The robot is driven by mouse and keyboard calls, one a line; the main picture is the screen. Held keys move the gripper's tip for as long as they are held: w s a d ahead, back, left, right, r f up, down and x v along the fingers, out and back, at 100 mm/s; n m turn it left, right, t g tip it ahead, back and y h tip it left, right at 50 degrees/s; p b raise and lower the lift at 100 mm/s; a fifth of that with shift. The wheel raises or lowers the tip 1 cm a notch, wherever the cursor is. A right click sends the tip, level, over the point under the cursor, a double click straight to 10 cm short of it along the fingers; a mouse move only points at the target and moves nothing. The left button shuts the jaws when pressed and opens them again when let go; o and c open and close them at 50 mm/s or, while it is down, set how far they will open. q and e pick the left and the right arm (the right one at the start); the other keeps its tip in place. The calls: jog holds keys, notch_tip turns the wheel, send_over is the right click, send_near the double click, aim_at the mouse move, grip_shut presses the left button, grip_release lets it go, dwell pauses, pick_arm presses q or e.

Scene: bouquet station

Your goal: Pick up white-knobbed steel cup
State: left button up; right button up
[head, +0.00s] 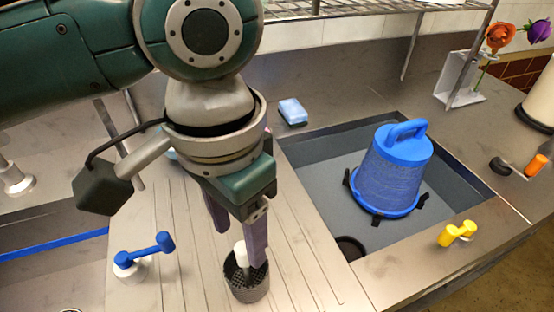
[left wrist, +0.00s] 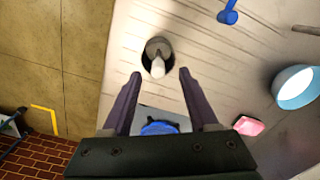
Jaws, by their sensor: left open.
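The steel cup (head: 250,290) is a small dark, perforated cup standing upright on the ribbed steel drainboard. Its white knob (head: 240,252) sticks up from it. In the left wrist view the cup (left wrist: 153,45) and its white knob (left wrist: 158,69) lie just beyond the fingertips, roughly centred between them. My left gripper (head: 239,248) is open, with purple fingers pointing down at the cup. In the head view one finger overlaps the cup's rim; I cannot tell whether it touches. Its two fingers also show in the left wrist view (left wrist: 160,73), with nothing gripped. My right gripper is out of view.
A blue-handled tap (head: 145,250) stands left of the cup. A blue lidded bucket (head: 395,170) stands in the sink at right, with a yellow-handled tap (head: 458,233) by the sink edge. A light-blue block (head: 292,112) lies behind. Drainboard right of the cup is clear.

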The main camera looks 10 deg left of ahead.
aim_at(242, 246)
pick_arm(q)
jog(key=f, duration=0.3)
jog(key=shift+s+d, duration=0.1)
jog(key=shift+d, duration=0.1)
jog(key=shift+f, duration=0.55)
grip_shut()
dwell(0.7)
